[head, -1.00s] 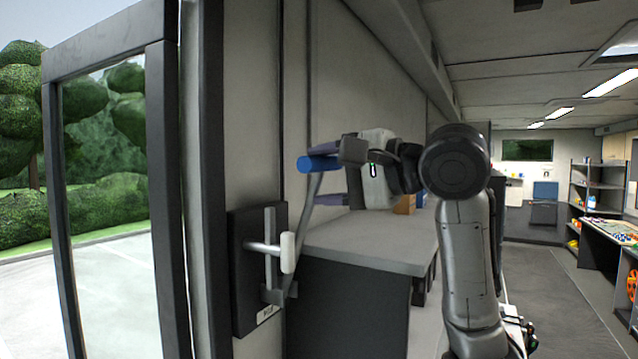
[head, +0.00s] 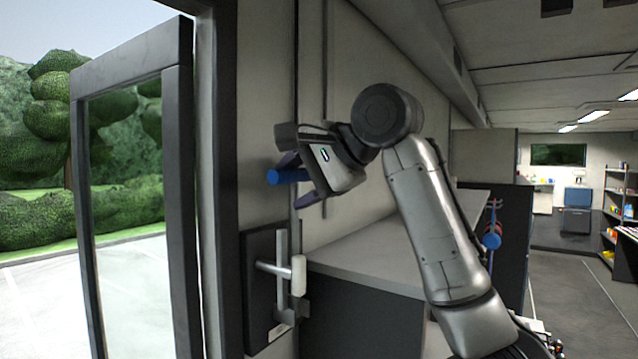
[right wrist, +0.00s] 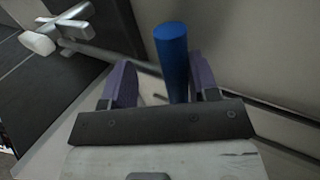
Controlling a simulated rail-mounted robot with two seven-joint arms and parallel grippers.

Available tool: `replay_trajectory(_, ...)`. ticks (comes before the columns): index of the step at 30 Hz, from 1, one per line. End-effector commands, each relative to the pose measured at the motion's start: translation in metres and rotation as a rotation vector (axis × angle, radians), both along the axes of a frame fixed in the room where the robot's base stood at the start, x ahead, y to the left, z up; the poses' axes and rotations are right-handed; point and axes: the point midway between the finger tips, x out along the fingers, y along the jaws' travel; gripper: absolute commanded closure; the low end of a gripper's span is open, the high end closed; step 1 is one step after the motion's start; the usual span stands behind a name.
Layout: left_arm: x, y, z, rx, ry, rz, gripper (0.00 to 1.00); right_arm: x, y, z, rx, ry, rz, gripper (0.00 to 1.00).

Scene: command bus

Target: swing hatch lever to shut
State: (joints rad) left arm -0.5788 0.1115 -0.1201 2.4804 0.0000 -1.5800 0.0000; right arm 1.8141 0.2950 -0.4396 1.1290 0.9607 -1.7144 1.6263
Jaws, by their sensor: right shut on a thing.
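The hatch lever ends in a blue round grip (head: 286,176), which sticks out to the left of my right gripper (head: 298,179) in the head view. My right gripper is shut on this blue grip, with its purple fingers on either side. In the right wrist view the blue grip (right wrist: 172,58) stands between the purple fingers, close to the right one. The lever's shaft is mostly hidden in the head view. A dark wall plate (head: 262,300) with a metal bar and a white handle (head: 299,275) sits below. My left gripper is not in view.
A glazed door with a dark frame (head: 184,200) stands at the left, with trees outside. A grey counter (head: 375,255) lies below and behind my right arm. Open floor (head: 575,300) and shelves are at the right.

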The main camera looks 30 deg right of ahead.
Motion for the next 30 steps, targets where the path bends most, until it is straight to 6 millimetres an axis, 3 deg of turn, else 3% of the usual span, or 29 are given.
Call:
replay_trajectory(1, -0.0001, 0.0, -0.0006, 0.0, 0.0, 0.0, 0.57, 0.0168, 0.0096, -0.0186, -0.01, 0.021, -0.003, 0.88)
replay_trajectory(15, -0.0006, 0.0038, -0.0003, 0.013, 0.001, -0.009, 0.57, 0.0185, 0.0115, -0.018, -0.013, 0.025, -0.001, 0.88)
replay_trajectory(16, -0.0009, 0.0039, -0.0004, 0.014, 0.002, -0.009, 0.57, 0.0186, 0.0116, -0.0179, -0.013, 0.025, -0.001, 0.48)
replay_trajectory(30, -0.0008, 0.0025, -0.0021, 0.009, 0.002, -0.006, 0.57, 0.0175, 0.0108, -0.0182, -0.012, 0.025, -0.001, 0.49)
